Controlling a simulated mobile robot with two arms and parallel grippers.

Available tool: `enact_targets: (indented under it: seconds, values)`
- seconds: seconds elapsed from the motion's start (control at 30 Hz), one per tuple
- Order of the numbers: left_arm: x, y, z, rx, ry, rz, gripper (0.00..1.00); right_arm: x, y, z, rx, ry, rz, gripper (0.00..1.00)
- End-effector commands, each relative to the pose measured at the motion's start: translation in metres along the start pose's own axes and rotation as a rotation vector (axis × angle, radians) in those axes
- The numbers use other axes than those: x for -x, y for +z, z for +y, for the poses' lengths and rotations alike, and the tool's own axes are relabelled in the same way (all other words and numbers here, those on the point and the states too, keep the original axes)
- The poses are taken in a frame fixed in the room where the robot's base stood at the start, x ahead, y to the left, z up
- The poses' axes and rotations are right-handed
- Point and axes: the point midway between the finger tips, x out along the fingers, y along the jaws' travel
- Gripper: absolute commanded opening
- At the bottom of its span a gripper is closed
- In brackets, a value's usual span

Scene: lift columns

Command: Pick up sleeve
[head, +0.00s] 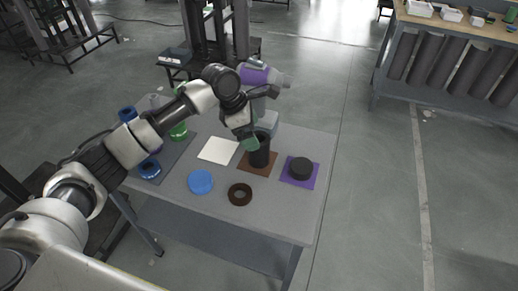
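A black upright cylinder (261,155), which looks like the sleeve, stands on a brown square mat (246,168) on the grey table. My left arm reaches in from the left across the table. My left gripper (251,143) points down at the top left of the cylinder, with its greenish fingertips overlapping the rim in the picture. I cannot tell whether the fingers touch or grip it. The far side of the cylinder and part of its top are hidden by the gripper. My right gripper is not in view.
A black disc (301,168) lies on a purple mat (288,180) to the right. A blue disc (201,182) and a dark brown ring (240,194) lie in front. A white square (217,150) is left. Blue and green parts (179,132) stand further left. A purple-and-grey object (256,74) rises behind.

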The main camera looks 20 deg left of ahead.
Motion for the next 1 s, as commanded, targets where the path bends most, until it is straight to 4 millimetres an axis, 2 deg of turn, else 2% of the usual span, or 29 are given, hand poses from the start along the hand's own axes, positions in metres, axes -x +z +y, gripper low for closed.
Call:
enact_targets:
  seconds: [0.1,0.3,0.4,0.67,1.0]
  values:
    - [-0.012,0.001,0.002,0.000,-0.001,0.001,0.91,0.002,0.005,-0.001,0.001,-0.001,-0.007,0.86]
    - [-0.042,0.002,0.006,-0.001,-0.002,0.002,0.91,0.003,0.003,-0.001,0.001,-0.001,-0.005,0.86]
    - [-0.051,0.001,0.006,-0.001,0.000,0.002,0.91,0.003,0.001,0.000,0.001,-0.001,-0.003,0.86]
    - [-0.053,0.001,0.006,-0.002,0.000,0.001,0.91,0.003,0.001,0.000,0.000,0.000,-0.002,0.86]
    - [-0.053,0.001,0.006,-0.002,0.000,0.001,0.39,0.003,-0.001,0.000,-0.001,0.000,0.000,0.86]
